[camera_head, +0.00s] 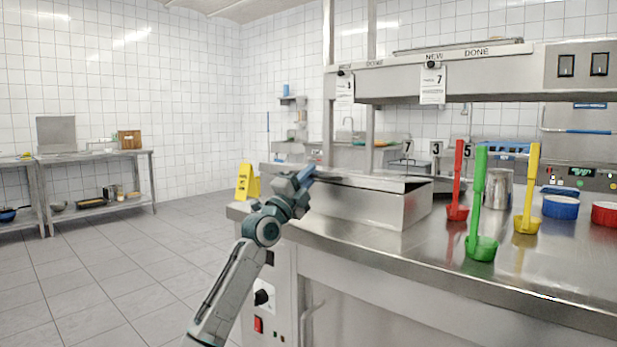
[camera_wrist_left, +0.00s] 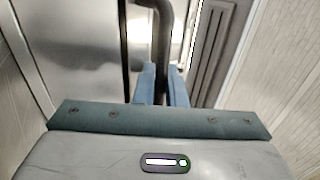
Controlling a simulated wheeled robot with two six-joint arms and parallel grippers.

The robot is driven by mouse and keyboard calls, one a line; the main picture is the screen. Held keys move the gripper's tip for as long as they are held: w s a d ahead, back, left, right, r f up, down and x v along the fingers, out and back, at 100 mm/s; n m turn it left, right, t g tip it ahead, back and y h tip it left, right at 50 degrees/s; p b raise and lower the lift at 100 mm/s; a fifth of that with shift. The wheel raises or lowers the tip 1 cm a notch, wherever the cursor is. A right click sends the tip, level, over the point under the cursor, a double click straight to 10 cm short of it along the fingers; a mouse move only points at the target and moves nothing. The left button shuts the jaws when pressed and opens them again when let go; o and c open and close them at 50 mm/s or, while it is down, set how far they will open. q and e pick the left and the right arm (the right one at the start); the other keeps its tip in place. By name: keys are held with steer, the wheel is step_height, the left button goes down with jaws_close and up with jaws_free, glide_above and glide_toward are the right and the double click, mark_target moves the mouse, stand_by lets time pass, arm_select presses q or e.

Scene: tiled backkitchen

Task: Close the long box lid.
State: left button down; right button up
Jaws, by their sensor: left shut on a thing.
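The long metal box (camera_head: 365,208) sits on the steel counter, near its left end. Its flat lid (camera_head: 375,182) lies over the top, with a dark gap showing near its right end. My left gripper (camera_head: 310,176) is at the lid's left side. In the left wrist view, the blue fingers (camera_wrist_left: 161,84) are shut on a dark bar handle (camera_wrist_left: 166,38), with shiny metal beside it. The fingers hide part of the handle. My right gripper is not in view.
Red (camera_head: 457,182), green (camera_head: 480,205) and yellow (camera_head: 530,190) ladles stand on the counter (camera_head: 400,258) to the right of the box. A metal pot (camera_head: 497,189) and coloured tubs are behind them. A shelf (camera_head: 450,75) hangs above. A yellow floor sign (camera_head: 246,182) stands behind the counter's left end.

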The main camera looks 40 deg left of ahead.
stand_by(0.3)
arm_select(q)
steer(key=c, duration=1.8)
jaws_free()
steer(key=shift+o, duration=1.2)
steer(key=shift+s, duration=0.1)
